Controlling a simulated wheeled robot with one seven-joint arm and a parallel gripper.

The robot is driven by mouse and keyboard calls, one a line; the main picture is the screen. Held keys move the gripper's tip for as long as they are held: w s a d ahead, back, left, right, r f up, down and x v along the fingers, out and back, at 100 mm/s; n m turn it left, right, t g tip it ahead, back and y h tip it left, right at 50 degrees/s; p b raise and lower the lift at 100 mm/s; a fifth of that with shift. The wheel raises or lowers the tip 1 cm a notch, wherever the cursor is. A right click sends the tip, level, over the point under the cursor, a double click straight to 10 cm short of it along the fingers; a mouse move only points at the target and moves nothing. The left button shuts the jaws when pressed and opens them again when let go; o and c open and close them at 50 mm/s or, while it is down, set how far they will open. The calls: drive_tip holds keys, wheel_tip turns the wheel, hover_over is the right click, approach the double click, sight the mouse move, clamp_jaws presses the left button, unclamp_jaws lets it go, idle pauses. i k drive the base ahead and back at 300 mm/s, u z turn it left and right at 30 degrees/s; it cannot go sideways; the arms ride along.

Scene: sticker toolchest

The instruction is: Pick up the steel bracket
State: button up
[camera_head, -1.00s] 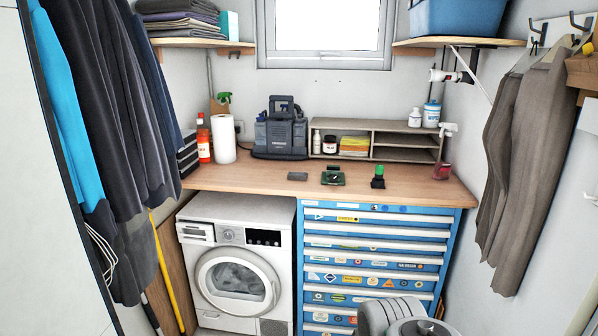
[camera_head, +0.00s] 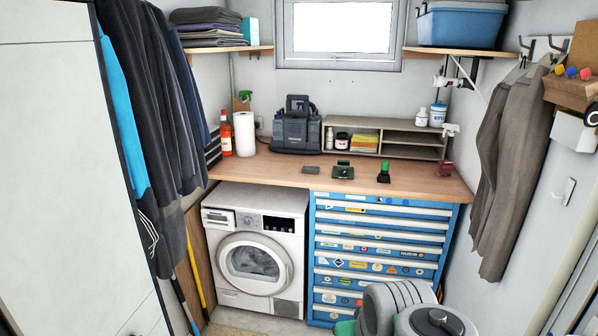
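A small flat dark-grey piece (camera_head: 312,189) lies on the wooden worktop (camera_head: 250,172), near its front edge above the washing machine's right side. It may be the steel bracket, but it is too small to be sure. To its right, a dark green item (camera_head: 342,171) and a black item with a green top (camera_head: 384,172) stand apart from it on the worktop. My gripper is not in view; only rounded grey parts of my own arm show at the bottom right.
A blue drawer chest (camera_head: 372,250) with stickers and a white washing machine (camera_head: 252,255) stand under the worktop. A dark tool case (camera_head: 296,130) and an open shelf unit (camera_head: 400,141) stand at the back. Clothes hang at both sides. The worktop's front middle is mostly clear.

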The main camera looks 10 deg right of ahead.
sight(309, 169)
drive_tip(key=u, duration=0.55)
drive_tip(key=i, duration=2.9)
drive_tip(key=z, duration=0.45)
drive_tip(key=i, duration=0.45)
drive_tip(key=z, duration=0.15)
